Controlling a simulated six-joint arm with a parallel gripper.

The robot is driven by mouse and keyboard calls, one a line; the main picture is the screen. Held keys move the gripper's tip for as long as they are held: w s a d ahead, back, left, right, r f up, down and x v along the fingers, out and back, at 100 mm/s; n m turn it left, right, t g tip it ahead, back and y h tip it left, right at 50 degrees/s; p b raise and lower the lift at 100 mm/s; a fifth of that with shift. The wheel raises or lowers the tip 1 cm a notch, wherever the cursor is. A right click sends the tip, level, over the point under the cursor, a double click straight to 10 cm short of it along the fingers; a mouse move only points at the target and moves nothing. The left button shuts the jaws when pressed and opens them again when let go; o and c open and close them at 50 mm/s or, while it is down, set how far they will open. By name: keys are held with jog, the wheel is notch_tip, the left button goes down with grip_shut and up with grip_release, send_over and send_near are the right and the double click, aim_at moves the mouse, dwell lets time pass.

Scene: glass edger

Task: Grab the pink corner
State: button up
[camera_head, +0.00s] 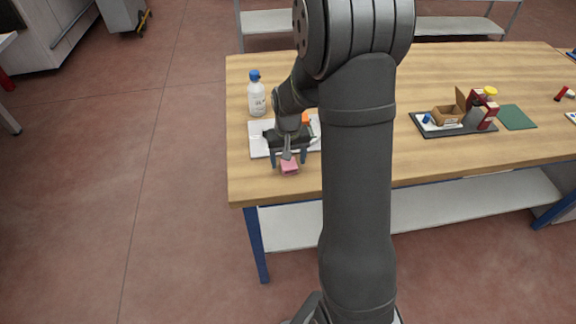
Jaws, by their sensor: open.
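The pink corner (289,168) is a small pink block on the wooden table near its front left edge. My gripper (289,160) is open directly above and around it, with its dark fingers pointing down on either side. The gripper partly hides the block's far side. I cannot tell whether the fingers touch it.
A white tray or sheet (258,140) lies behind my gripper, with something orange (305,119) on it, partly hidden. A clear bottle with a blue cap (257,97) stands at the back left. A dark tray (460,130) holding a cardboard box (447,115) lies to the right, beside a green mat (517,117).

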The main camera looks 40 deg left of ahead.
jog(key=c, duration=1)
jog(key=shift+c, duration=0.2)
jog(key=shift+r, duration=0.15)
